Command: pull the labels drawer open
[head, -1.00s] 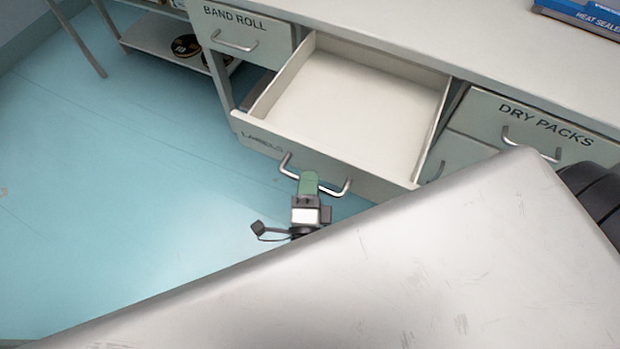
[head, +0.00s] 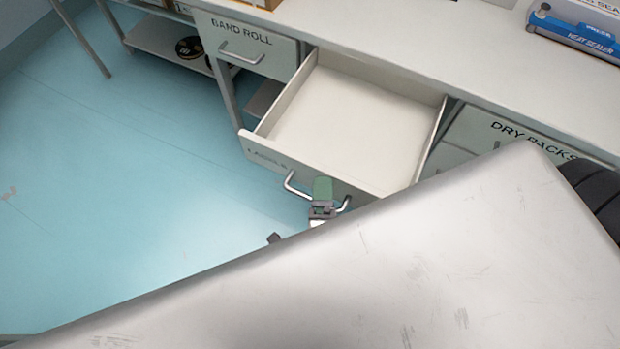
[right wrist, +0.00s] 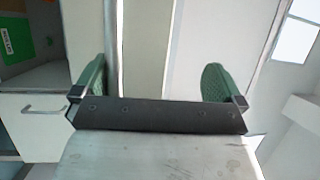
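The labels drawer (head: 352,122) is pulled well out from the bench in the head view. Its pale inside is empty, and its lettering is faint on the front panel. Its silver bar handle (head: 292,186) is partly covered by my right gripper (head: 322,187). My left gripper is not in view.
The closed band roll drawer (head: 243,46) is to the left and the dry packs drawer (head: 500,132) to the right. A blue heat sealer box (head: 575,35) lies on the bench top (head: 440,45). The blue floor (head: 130,190) in front is clear.

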